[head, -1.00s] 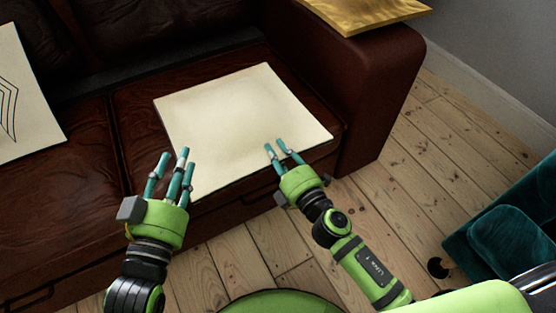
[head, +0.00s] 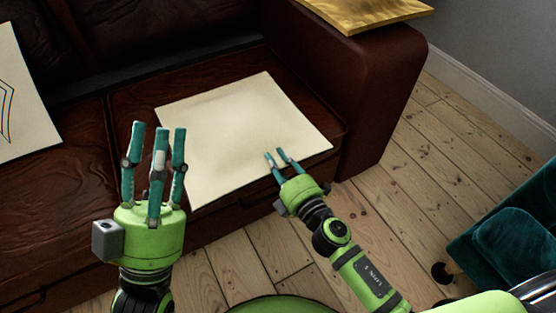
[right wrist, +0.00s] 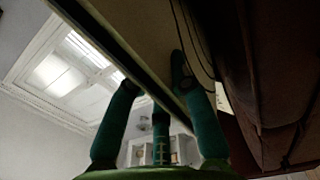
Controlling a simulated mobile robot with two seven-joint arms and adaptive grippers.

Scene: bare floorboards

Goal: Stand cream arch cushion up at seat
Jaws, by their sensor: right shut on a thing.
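The cream cushion (head: 235,125) lies flat on the brown leather sofa seat (head: 130,115), with its plain side up and its front edge near the seat's front. In the right wrist view its underside (right wrist: 150,30) shows dark curved lines. My right gripper (head: 275,156) is shut on the cushion's front edge near the right corner, with fingers above and below it. My left gripper (head: 157,140) is open and empty, fingers pointing up in the picture, left of the cushion's near left corner and apart from it.
Another cream cushion (head: 22,100) with a line pattern stands at the left. A teal upholstered piece (head: 515,225) is at the right. Bare floorboards (head: 425,160) lie between it and the sofa.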

